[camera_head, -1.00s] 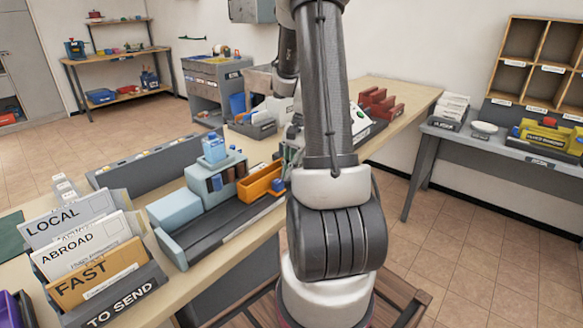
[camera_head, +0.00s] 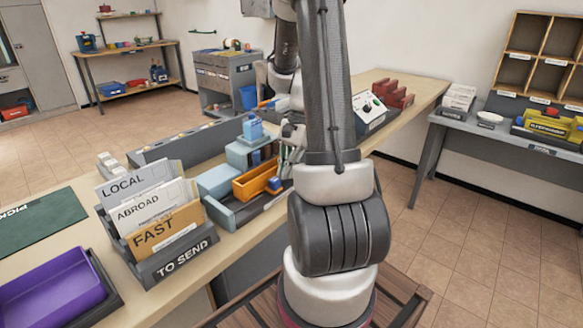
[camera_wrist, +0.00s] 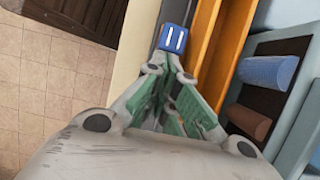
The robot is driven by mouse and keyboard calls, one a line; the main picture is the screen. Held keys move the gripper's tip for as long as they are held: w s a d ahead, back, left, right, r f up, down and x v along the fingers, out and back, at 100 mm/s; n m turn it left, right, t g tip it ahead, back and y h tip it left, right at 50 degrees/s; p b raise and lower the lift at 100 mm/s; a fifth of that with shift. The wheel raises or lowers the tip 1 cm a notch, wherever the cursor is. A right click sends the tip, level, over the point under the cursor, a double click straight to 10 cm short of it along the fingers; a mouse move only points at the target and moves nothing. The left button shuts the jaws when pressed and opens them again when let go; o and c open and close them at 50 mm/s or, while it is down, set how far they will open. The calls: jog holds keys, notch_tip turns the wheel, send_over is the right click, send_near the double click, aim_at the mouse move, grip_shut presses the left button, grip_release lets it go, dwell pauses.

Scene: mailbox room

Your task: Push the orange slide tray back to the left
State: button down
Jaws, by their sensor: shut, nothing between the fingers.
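The orange slide tray (camera_head: 256,181) sits on the dark grey rail base (camera_head: 232,214), its left end close beside a light blue block (camera_head: 217,181). A small blue knob (camera_head: 274,184) is at the tray's right front. In the wrist view the orange tray (camera_wrist: 222,45) runs along the upper middle, and the blue knob with two white bars (camera_wrist: 173,38) is just beyond my fingertips. My gripper (camera_wrist: 172,72) is shut and empty, right at the knob; I cannot tell whether it touches. In the head view my gripper (camera_head: 287,162) is partly hidden beside my arm.
Behind the tray stands a blue-grey holder (camera_head: 249,151) with cylinders. The TO SEND letter rack (camera_head: 180,255) is left of the rail, with a purple tray (camera_head: 52,287) further left. A sloped button panel (camera_head: 368,108) and red rack (camera_head: 393,92) lie to the right.

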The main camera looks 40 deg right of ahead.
jog(key=a, duration=0.4)
jog(key=s+a, duration=0.1)
jog(key=a, duration=0.1)
jog(key=shift+a, duration=0.3)
jog(key=s+v, duration=0.1)
jog(key=v, duration=0.9)
jog(key=s+a+r+n+t+h, duration=0.2)
jog(key=s+r+n, duration=0.3)
jog(key=n, duration=0.3)
jog(key=s+a+r+n+t+h, duration=0.2)
jog(key=s+a+r+n+t, duration=0.1)
jog(key=n, duration=0.5)
notch_tip(320, 180, up, 3)
jog(key=shift+s+a+f, duration=0.2)
jog(key=shift+s+a, duration=0.55)
jog(key=shift+s, duration=0.4)
